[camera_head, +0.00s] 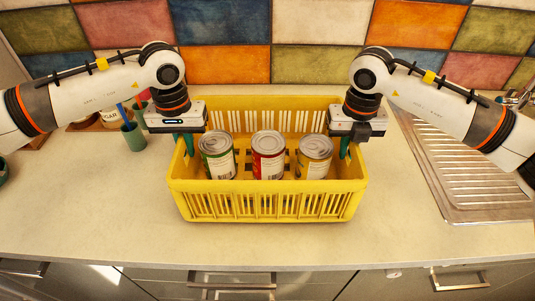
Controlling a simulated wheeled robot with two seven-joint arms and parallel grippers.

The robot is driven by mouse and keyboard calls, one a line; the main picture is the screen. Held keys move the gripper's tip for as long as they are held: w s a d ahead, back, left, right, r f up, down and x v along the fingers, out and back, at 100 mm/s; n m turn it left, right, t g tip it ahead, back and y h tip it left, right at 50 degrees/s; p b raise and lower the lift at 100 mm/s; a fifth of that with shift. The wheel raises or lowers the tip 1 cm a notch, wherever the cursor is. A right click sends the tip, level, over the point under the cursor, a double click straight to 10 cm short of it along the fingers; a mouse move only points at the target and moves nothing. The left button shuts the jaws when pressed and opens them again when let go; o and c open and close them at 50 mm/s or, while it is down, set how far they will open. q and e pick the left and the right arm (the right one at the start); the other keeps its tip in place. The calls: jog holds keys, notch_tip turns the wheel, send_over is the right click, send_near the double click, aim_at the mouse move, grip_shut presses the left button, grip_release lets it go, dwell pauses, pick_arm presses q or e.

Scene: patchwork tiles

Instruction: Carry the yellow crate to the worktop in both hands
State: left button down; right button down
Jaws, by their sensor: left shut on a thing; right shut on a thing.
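The yellow crate (268,187) is at the middle of the worktop (100,215) in the head view. It is upright and holds three cans: a green-labelled one (217,158), a red-labelled one (267,158) and a yellow-labelled one (314,160). My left gripper (188,143) is shut on the crate's left wall. My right gripper (345,148) is shut on its right wall. The fingertips are partly hidden by the crate's sides. I cannot tell for sure whether the crate's bottom touches the worktop.
A steel sink drainer (470,170) lies to the right. A green cup with utensils (133,136) and a jar (110,118) stand at the back left. A tiled wall (230,65) closes the back. The worktop's front edge is clear, above drawers with handles (232,281).

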pick_arm(q)
jog(key=shift+f+b, duration=0.45)
jog(key=shift+f, duration=0.05)
pick_arm(e)
jog(key=shift+f, duration=0.55)
pick_arm(q)
jog(key=c, duration=2)
grip_release()
jog(key=shift+f, duration=0.25)
pick_arm(e)
jog(key=c, duration=2)
grip_release()
jog(key=shift+f, duration=0.25)
pick_arm(q)
jog(key=o, duration=0.5)
jog(key=shift+s+r, duration=0.15)
pick_arm(e)
jog(key=o, duration=0.5)
jog(key=shift+s+r, duration=0.15)
jog(key=shift+r, duration=0.05)
pick_arm(q)
jog(key=shift+r, duration=0.3)
notch_tip(320, 180, up, 11)
jog(key=shift+r, duration=0.2)
pick_arm(e)
jog(key=shift+r, duration=0.15)
notch_tip(320, 180, up, 12)
jog(key=shift+f, duration=0.15)
